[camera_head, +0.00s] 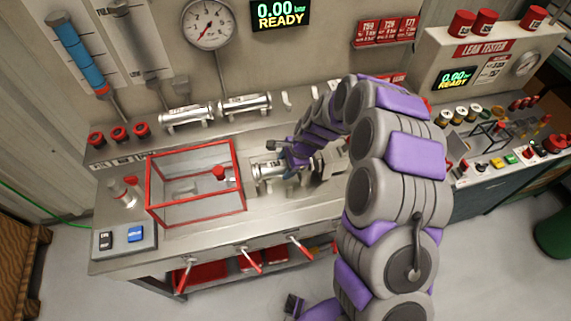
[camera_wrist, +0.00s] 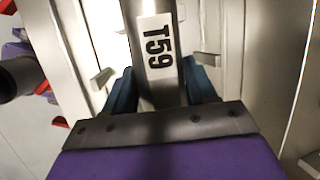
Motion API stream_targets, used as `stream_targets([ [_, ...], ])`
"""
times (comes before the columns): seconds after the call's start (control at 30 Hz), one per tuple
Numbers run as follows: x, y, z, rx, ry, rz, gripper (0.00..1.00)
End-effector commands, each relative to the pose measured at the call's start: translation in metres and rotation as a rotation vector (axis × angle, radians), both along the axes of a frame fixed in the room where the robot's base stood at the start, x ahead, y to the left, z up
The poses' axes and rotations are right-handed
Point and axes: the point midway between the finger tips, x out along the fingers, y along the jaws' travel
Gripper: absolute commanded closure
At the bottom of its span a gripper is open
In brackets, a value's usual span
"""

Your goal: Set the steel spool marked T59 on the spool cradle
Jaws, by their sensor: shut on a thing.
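The steel spool marked T59 (camera_wrist: 157,95) lies between the two blue fingers of my gripper (camera_wrist: 160,84) in the wrist view. Its white label (camera_wrist: 156,47) faces the camera. In the head view my gripper (camera_head: 291,170) is over the bench, shut on the spool (camera_head: 268,171), just right of the red-framed clear box. Pale metal parts with small tabs stand on both sides of the spool in the wrist view. My gripper hides much of the place below, so I cannot tell the cradle apart or whether the spool touches it.
The red-framed box (camera_head: 195,184) stands close left of my gripper. Two more steel spools, a left one (camera_head: 187,116) and a right one (camera_head: 245,106), lie along the back of the bench (camera_head: 215,232). Red-handled levers (camera_head: 250,260) stick out in front. A leak tester (camera_head: 484,50) stands right.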

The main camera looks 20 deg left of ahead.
Motion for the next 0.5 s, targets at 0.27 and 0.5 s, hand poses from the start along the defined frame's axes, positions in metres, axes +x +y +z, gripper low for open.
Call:
stream_targets([
  [0.27,0.0004,0.0001,0.0,0.001,-0.001,0.0,1.0],
  [0.5,0.0002,0.0003,-0.0052,0.0,0.0,-0.001,1.0],
])
